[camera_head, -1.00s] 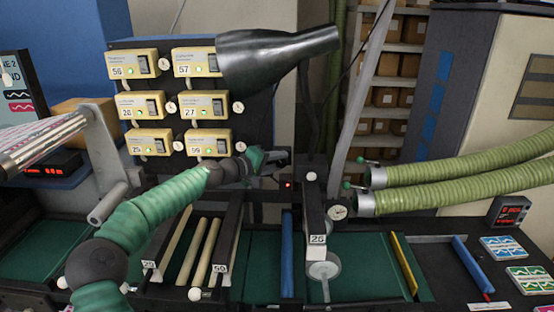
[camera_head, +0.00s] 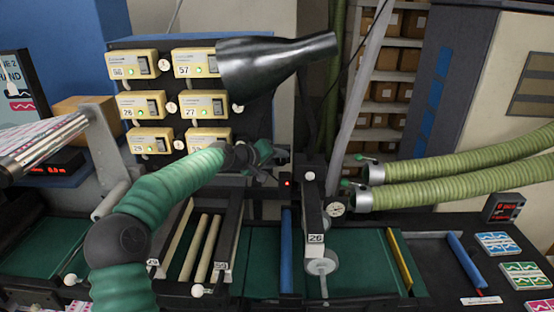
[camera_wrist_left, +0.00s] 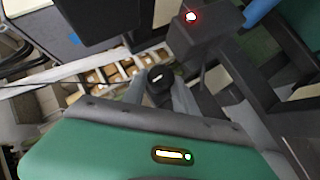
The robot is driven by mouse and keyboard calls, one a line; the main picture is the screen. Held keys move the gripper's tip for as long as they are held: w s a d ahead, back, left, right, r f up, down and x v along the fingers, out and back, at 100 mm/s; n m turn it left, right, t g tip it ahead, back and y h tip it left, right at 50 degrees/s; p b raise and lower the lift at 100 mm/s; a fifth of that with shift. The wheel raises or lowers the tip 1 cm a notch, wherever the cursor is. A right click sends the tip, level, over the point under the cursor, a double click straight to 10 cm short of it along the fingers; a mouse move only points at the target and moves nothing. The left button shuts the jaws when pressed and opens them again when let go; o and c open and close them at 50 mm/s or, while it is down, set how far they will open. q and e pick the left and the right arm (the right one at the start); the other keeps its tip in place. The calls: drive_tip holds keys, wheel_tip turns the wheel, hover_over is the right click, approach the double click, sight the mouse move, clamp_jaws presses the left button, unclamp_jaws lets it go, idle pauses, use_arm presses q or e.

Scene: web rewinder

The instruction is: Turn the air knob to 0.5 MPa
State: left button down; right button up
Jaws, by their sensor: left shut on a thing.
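My left gripper (camera_head: 272,168) reaches in from the left, low in front of the dark panel and beside a small red light (camera_head: 287,182). In the left wrist view a round black knob with a white mark, which looks like the air knob (camera_wrist_left: 159,77), sits between the grey fingers. The gripper is shut on it. The knob is not clear in the head view. A round white pressure gauge (camera_head: 336,209) is right of the gripper; its reading is too small to tell. My right gripper is not in view.
A black cone-shaped duct (camera_head: 275,65) is above the gripper. Green hoses (camera_head: 460,180) run to the right. A dark post labelled 26 (camera_head: 314,215) stands near the gauge.

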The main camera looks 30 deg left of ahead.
use_arm(q)
drive_tip(key=shift+s+d+f, duration=0.1)
drive_tip(key=shift+d+f, duration=0.05)
drive_tip(key=shift+f, duration=0.3)
drive_tip(key=c, duration=1.2)
unclamp_jaws()
drive_tip(key=shift+c, duration=0.2)
drive_tip(key=shift+o, duration=1.4)
drive_tip(key=shift+r, duration=0.15)
drive_tip(key=b+v, duration=0.8)
drive_tip(key=v, duration=0.8)
drive_tip(key=shift+r+b, duration=0.2)
drive_tip(key=shift+b, duration=0.1)
drive_tip(key=shift+s+a, duration=0.1)
drive_tip(key=shift+a, duration=0.1)
